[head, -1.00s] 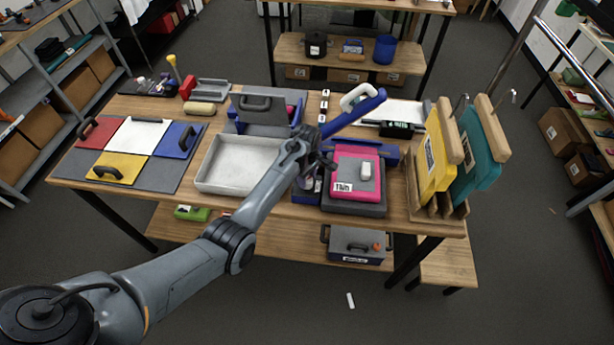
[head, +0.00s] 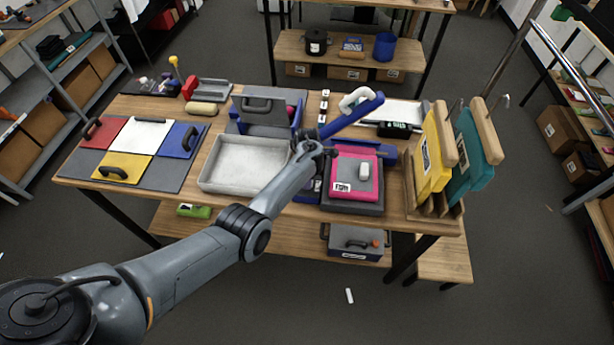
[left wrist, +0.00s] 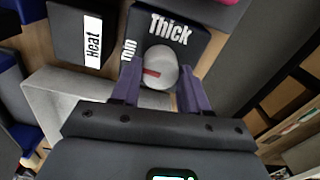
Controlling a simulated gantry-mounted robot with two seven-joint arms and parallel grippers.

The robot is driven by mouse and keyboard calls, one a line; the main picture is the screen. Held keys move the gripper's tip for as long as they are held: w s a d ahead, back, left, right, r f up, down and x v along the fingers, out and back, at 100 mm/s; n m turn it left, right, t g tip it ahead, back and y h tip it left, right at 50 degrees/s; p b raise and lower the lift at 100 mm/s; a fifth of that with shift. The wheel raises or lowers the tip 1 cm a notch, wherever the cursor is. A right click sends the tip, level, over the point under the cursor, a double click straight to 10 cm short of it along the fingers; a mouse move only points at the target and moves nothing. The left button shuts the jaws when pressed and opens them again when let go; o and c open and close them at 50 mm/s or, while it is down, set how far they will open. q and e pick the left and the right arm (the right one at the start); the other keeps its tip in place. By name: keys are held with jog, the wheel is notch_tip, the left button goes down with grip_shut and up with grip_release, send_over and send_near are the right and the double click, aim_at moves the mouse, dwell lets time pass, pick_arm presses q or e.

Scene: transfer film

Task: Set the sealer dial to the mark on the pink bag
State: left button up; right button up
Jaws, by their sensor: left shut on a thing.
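The pink bag (head: 346,165) lies flat on a dark grey block, with a white label that seems to read "Thin" and a small white piece on top. The blue sealer (head: 352,115) has its arm raised, with a white handle. In the left wrist view, its round grey dial (left wrist: 163,58) has a red pointer aimed left, roughly to the "Thin" side; "Thick" is printed beyond it. My left gripper (left wrist: 160,78) is shut on the dial, a finger at each side. In the head view my left gripper (head: 314,152) hides the dial. My right gripper is out of view.
A grey tray (head: 210,184) stands left of my left gripper. Yellow (head: 432,165) and teal (head: 470,165) boards stand in a wooden rack at right. A mat with coloured panels (head: 125,168) lies at left. A "Heat" label (left wrist: 93,40) sits near the dial.

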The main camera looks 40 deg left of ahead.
pick_arm(q)
jog(key=shift+n, duration=0.5)
jog(key=o, duration=1)
jog(key=shift+o, duration=0.2)
notch_tip(320, 180, up, 11)
jog(key=p, duration=0.2)
jog(key=shift+f, duration=0.15)
